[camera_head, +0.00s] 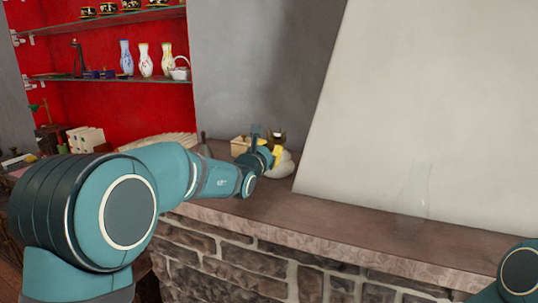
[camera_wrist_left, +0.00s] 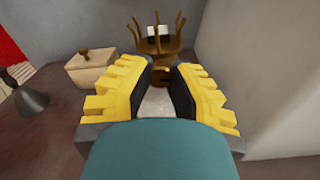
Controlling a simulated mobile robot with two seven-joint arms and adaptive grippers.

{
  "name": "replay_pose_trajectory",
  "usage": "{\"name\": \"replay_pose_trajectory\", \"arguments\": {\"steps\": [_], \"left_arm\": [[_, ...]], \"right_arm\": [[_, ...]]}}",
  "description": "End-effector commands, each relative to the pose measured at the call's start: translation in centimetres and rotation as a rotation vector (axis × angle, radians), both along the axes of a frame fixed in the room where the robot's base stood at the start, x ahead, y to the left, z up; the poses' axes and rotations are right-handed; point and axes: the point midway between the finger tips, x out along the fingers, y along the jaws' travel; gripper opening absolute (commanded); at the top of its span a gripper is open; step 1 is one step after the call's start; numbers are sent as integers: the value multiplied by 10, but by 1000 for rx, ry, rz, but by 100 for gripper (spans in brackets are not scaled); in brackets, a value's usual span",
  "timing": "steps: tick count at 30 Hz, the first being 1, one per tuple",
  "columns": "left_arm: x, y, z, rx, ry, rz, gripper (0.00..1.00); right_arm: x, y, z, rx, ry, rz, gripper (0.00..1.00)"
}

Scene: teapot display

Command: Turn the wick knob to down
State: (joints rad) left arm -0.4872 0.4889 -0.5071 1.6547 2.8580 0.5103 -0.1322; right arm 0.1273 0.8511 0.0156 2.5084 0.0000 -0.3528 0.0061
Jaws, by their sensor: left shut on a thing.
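The oil lamp (camera_head: 283,166) stands on the stone ledge, with a pale rounded base and a brown pronged burner on top. The burner (camera_wrist_left: 158,44) and its white wick (camera_wrist_left: 160,32) show in the left wrist view. The small brown wick knob (camera_wrist_left: 162,77) sits between the fingertips. My left gripper (camera_head: 268,155), with yellow fingers, is shut on it at the lamp's side; its fingers (camera_wrist_left: 162,82) also show in the wrist view. The fingers partly hide the knob, so I cannot tell its turn. My right gripper is out of view.
A clear glass chimney (camera_head: 413,195) stands upright on the ledge to the right. A cream lidded box (camera_head: 240,146) and a dark conical thing (camera_wrist_left: 30,98) are left of the lamp. The ledge between lamp and chimney is clear. A sloping pale wall rises behind.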

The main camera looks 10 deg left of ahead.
Motion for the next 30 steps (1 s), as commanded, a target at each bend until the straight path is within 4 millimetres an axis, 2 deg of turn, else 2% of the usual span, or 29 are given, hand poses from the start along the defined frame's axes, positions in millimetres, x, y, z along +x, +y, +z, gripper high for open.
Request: {"name": "replay_pose_trajectory", "arguments": {"steps": [8, 30], "left_arm": [[0, 0, -3, -258, 47, 1, 0], [0, -1, -3, -950, 166, 1, 0]], "right_arm": [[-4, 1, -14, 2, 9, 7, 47], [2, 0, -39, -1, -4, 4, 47]]}}
